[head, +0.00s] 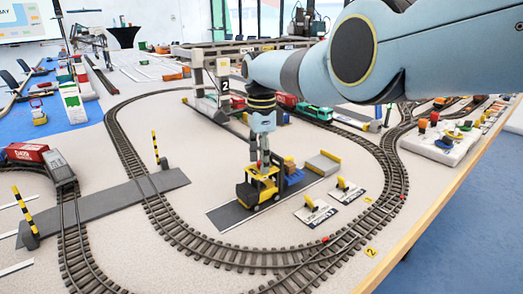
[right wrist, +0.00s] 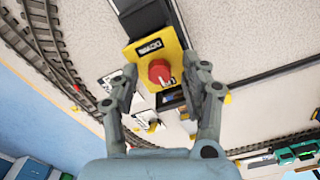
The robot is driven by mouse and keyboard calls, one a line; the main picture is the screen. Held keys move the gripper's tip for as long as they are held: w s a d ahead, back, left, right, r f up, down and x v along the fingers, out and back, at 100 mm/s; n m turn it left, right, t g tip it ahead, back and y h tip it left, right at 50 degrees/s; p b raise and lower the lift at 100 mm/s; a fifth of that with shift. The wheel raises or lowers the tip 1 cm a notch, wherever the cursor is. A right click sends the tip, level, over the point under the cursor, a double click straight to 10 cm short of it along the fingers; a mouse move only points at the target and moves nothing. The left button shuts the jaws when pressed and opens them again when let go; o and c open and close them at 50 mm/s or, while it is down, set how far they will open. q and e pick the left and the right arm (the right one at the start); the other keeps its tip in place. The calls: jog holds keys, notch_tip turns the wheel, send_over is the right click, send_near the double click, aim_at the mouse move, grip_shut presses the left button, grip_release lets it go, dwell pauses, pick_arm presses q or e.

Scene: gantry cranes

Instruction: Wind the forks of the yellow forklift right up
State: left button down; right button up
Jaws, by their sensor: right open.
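The yellow forklift (head: 258,190) stands on a dark grey strip in the middle of the layout in the head view. The right wrist view shows its yellow body (right wrist: 143,50) with a dark label and a round red knob (right wrist: 159,71). My right gripper (head: 264,163) points down at the top of the forklift. In the right wrist view my right gripper (right wrist: 162,80) is open, with a finger on each side of the red knob and gaps between. The forks and their height cannot be made out. My left gripper is not in view.
Curved track (head: 170,222) loops around the strip. A grey block with a yellow edge (head: 323,163) and a blue item (head: 293,177) stand beside the forklift. Small signs (head: 314,210) lie to its right. A crane (head: 222,70) and green train (head: 314,112) stand behind.

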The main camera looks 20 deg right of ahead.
notch_tip(320, 180, up, 12)
dwell(0.5)
jog(key=shift+f, duration=0.15)
